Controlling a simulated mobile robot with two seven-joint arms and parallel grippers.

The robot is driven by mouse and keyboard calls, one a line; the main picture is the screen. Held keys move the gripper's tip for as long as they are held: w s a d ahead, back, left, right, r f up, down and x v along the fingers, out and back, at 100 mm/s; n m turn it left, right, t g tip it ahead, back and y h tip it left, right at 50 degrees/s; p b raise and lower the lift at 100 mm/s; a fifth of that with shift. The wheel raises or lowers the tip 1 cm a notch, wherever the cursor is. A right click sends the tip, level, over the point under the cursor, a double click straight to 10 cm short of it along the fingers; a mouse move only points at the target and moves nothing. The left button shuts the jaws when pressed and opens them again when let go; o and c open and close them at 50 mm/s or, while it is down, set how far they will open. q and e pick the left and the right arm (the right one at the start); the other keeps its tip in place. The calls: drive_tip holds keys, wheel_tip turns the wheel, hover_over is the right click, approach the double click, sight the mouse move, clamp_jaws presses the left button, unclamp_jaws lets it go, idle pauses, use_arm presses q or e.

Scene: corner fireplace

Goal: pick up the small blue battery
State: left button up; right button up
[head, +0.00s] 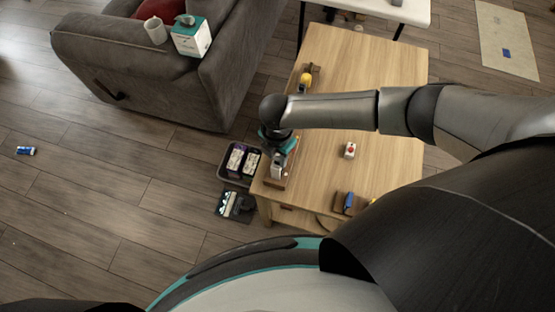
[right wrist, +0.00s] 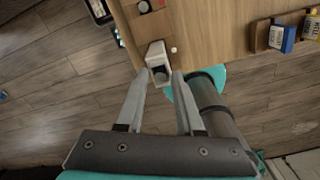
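No object is clearly recognisable as the small blue battery. A small blue-and-white item (head: 26,150) lies on the floor at the far left. A blue block (head: 348,203) is on the table's near side; it also shows in the right wrist view (right wrist: 282,37) in a wooden holder. My right gripper (head: 277,163) is over the table's left edge. In the right wrist view its fingers (right wrist: 160,76) are apart, with a grey-white block (right wrist: 157,55) at or just beyond the tips; contact cannot be told. My left gripper is out of view.
The wooden table (head: 375,60) holds a yellow item (head: 306,79) and a white-and-red item (head: 350,150). A dark bin (head: 224,174) stands on the floor beside it. A grey sofa (head: 125,60) is behind. The floor at left is mostly clear.

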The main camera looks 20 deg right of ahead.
clamp_jaws()
idle(1.1)
